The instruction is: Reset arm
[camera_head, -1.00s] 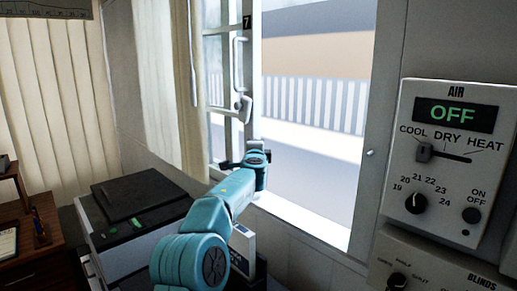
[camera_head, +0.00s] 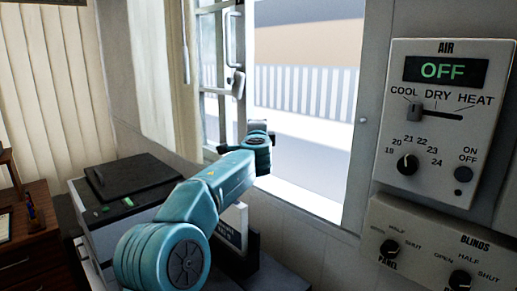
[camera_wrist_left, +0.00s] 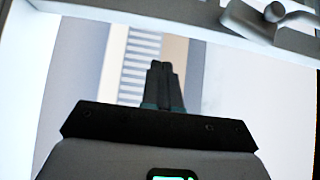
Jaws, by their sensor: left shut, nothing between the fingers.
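My left arm is teal and reaches across the middle of the head view toward the open window (camera_head: 300,125). Its left gripper (camera_head: 257,128) is near the window's lower left part, by the open sash. In the left wrist view the dark fingers of the left gripper (camera_wrist_left: 165,70) are together with nothing between them, and they point out through the window opening. The white window handle (camera_head: 236,82) on the sash is above the gripper and apart from it in the head view. My right gripper is not in view.
An air panel (camera_head: 397,92) reading OFF and a blinds panel (camera_head: 425,235) with knobs are on the right wall. A wooden desk (camera_head: 35,245) is at the far left. A pale curtain (camera_head: 160,75) hangs beside the window.

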